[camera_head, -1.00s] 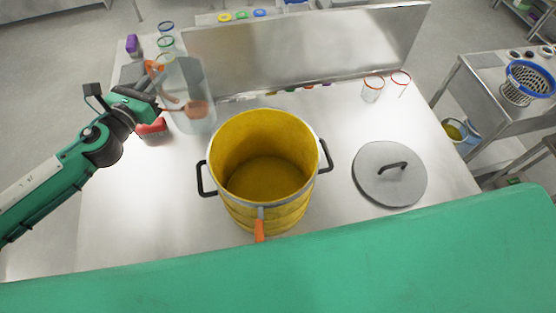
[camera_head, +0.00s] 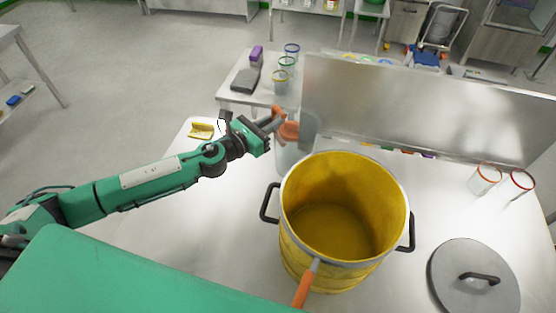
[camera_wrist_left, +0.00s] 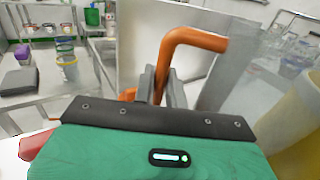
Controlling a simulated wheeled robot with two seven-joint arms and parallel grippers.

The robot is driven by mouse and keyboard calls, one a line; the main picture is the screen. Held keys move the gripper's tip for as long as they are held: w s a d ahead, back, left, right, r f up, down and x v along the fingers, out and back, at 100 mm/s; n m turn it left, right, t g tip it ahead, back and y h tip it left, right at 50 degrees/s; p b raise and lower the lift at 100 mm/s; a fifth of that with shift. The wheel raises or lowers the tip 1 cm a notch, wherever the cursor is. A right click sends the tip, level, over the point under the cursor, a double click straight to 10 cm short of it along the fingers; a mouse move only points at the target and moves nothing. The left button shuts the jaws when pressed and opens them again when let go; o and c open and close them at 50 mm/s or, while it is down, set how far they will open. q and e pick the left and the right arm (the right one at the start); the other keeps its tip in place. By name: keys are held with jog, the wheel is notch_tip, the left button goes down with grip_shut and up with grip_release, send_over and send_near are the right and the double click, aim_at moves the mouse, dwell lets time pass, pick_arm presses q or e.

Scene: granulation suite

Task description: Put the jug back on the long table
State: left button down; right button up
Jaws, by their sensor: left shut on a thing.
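The jug (camera_head: 291,157) is clear with an orange handle and an orange part near its top. My left gripper (camera_head: 271,124) is shut on the orange handle, behind and left of the pot. In the left wrist view the orange handle (camera_wrist_left: 190,40) rises between the fingers (camera_wrist_left: 161,86). The clear jug body is hard to make out there. I cannot tell whether its base touches the pale tabletop (camera_head: 215,240) below it. My right gripper is not in view.
A large yellow pot (camera_head: 345,270) with side handles stands close to the jug. An upright metal panel (camera_head: 430,110) stands behind. A back table (camera_head: 238,98) holds several cups and a purple block (camera_head: 256,52).

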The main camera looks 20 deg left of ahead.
pick_arm(q)
jog(key=shift+f+b, duration=2.75)
jog(key=shift+f, duration=4.6)
jog(key=shift+f, duration=0.2)
jog(key=c, duration=1.5)
grip_release()
jog(key=shift+o, duration=0.2)
